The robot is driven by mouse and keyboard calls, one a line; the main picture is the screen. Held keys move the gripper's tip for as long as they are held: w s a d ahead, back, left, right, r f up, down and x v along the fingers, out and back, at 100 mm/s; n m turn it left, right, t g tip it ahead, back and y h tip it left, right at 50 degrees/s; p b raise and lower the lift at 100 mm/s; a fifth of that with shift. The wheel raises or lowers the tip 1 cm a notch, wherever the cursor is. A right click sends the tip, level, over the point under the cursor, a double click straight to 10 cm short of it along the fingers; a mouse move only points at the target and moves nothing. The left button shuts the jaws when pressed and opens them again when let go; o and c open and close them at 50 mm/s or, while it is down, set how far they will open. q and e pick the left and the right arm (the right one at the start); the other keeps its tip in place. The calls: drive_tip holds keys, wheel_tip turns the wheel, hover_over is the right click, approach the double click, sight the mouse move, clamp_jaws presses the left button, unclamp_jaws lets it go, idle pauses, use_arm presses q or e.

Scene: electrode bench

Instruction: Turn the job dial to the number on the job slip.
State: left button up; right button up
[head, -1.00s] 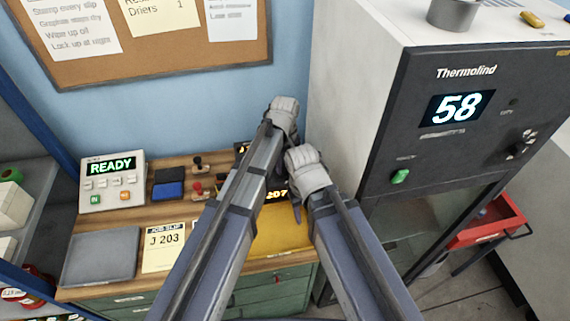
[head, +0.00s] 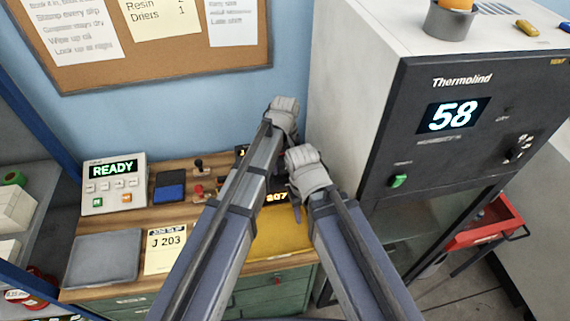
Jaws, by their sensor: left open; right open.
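The job slip (head: 165,250) lies on the wooden bench and reads "J 203". A dark unit with a lit amber display (head: 277,198) stands at the back right of the bench, mostly hidden behind my arms. The display digits that show look like "207", partly covered. The job dial itself is hidden from view. My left gripper (head: 284,106) is open, at the back of the bench beside the oven. My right gripper (head: 303,158) is open, just in front of and below it, over the dark unit. Whether either touches the dial cannot be told.
A grey panel (head: 103,258) lies left of the slip. A keypad box (head: 114,184) shows "READY". A blue ink pad (head: 171,186) and stamps (head: 197,190) stand behind the slip. A yellow mat (head: 275,241) lies in front. The tall oven (head: 440,150) reading 58 bounds the right side.

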sight(285, 170)
use_arm(q)
wheel_tip(285, 170, up, 6)
drive_tip(key=p, duration=0.5)
drive_tip(key=shift+r, duration=0.1)
use_arm(e)
wheel_tip(285, 170, up, 6)
